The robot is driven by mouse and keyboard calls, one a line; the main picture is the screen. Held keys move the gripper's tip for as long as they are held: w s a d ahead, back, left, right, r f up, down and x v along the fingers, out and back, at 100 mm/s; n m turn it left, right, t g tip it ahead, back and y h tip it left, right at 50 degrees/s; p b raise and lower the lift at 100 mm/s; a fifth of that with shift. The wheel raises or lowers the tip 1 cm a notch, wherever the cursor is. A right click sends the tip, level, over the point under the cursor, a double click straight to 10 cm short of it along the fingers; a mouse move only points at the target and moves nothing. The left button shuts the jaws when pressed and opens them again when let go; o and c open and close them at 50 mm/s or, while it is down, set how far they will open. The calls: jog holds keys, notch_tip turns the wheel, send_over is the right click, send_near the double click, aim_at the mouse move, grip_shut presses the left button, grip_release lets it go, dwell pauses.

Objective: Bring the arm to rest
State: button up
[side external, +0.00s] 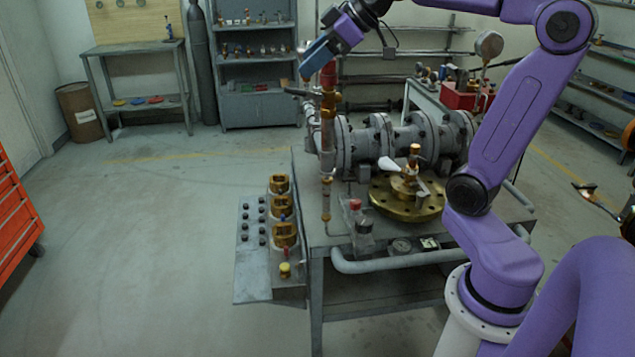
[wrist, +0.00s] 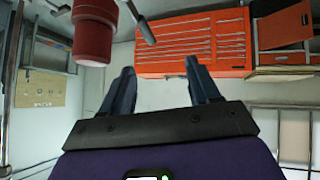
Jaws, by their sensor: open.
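My gripper (side external: 311,56) is at the top of the side view, at the end of my purple arm, tilted down to the left. It is near the red top (side external: 328,74) of a vertical copper pipe (side external: 328,150). In the wrist view my gripper (wrist: 156,80) shows two dark blue fingers spread apart with nothing between them. A red cylinder (wrist: 94,30) is at the upper left of that view, beyond the left finger. The gate valve pipework (side external: 385,140), grey and flanged, lies on the bench. I cannot tell from the side view whether the gripper touches the red top.
A grey bench (side external: 318,262) carries a brass flange (side external: 420,205) and gauges. A side panel with several brass blocks (side external: 283,207) is at its left. An orange tool chest (side external: 15,215) stands far left; it also shows in the wrist view (wrist: 190,48). The left floor is clear.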

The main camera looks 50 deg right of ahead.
jog(key=s+a+f+n+g, duration=0.2)
jog(key=s+a+f+g, duration=0.4)
jog(key=s+a+f, duration=0.6)
jog(key=s+f+n+g+h, duration=0.2)
jog(key=s+f+n+h, duration=0.1)
jog(key=s+f, duration=0.8)
jog(key=s, duration=0.4)
jog(key=shift+d, duration=0.3)
